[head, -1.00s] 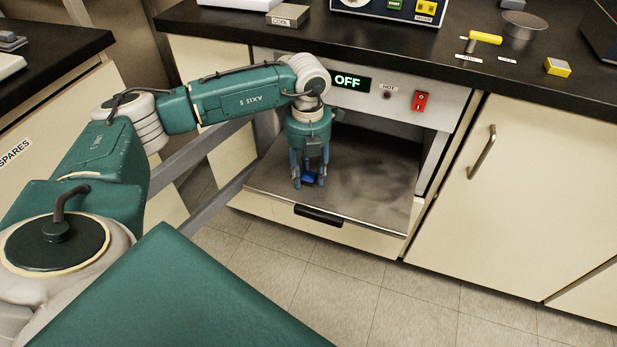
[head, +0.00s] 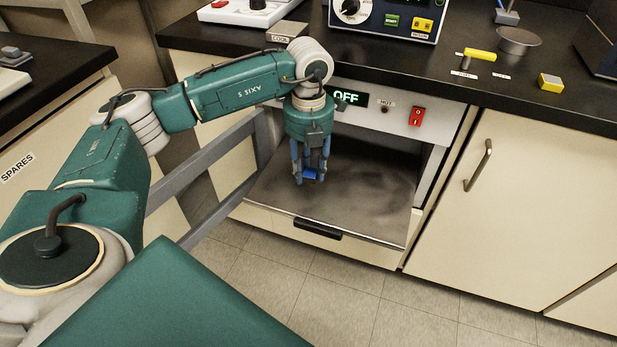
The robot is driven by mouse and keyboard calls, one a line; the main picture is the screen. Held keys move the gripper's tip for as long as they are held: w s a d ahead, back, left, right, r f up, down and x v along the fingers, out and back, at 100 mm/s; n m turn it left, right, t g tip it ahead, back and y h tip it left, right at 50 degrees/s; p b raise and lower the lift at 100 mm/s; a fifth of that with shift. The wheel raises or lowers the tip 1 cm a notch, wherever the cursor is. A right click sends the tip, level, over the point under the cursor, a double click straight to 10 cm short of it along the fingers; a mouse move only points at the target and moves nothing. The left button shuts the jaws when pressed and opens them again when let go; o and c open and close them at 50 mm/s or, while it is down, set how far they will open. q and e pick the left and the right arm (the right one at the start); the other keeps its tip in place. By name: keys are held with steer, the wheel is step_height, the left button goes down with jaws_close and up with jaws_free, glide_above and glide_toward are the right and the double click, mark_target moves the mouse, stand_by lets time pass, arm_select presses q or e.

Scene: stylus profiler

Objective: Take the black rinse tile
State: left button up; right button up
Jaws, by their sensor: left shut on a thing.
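My left gripper (head: 310,179) points straight down over the open drop-down door (head: 365,195) of the under-bench oven. Its blue fingers are shut on a small blue block (head: 313,174), mostly hidden between them. The block appears held a little above the door's metal surface. I cannot make out a black rinse tile in this view. My right gripper is not in view.
The oven panel has an OFF display (head: 346,97) and a red switch (head: 417,116). The black bench top above holds a yellow-handled tool (head: 479,55), a grey dish (head: 519,40) and a yellow block (head: 551,82). The door's right side is clear.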

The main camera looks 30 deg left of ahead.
arm_select(q)
steer(key=w+d, duration=0.2)
steer(key=d, duration=0.7)
steer(key=w+d, duration=0.2)
steer(key=d, duration=0.8)
steer(key=shift+w+r+p, duration=0.25)
steer(key=shift+w+p, duration=0.05)
steer(key=shift+p, duration=0.05)
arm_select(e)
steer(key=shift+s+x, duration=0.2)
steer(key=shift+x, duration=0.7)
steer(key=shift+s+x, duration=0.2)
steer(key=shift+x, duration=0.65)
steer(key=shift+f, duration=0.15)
arm_select(q)
steer(key=shift+o, duration=1.3)
jaws_close()
